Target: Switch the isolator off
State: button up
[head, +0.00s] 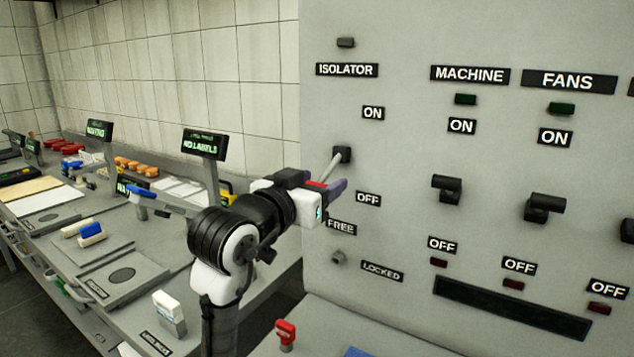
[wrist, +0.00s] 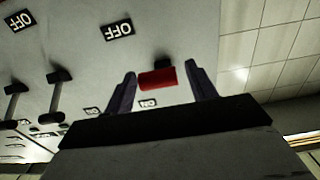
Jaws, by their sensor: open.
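The isolator switch (head: 342,154) is on the grey panel, under the ISOLATOR label (head: 347,70). Its ON label (head: 373,113) is above and its OFF label (head: 368,199) below. The lever (head: 331,168) sticks out from the panel and slants down-left in the head view. Its red grip (wrist: 157,78) shows between the fingers in the wrist view. My gripper (head: 325,187) is open around the red grip, one finger on each side. A gap shows beside each finger in the wrist view. The grip is mostly hidden in the head view.
The machine lever (head: 446,188) and fans lever (head: 543,206) stick out to the right. A small FREE/LOCKED knob (head: 339,257) sits below the isolator. A red key-like object (head: 285,333) stands on the ledge below. A cluttered bench (head: 125,236) runs along the left.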

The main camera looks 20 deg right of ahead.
grip_shut()
jog(key=f+b, duration=0.1)
jog(key=b, duration=0.2)
jog(key=shift+d+f+t+h, duration=0.2)
jog(key=shift+t+h, duration=0.1)
jog(key=shift+h, duration=0.1)
jog(key=shift+w+d+f+t+h+b, duration=0.1)
jog(key=shift+w+t+h+b, duration=0.1)
jog(key=shift+t+h+b, duration=0.45)
jog(key=shift+g, duration=0.25)
grip_release()
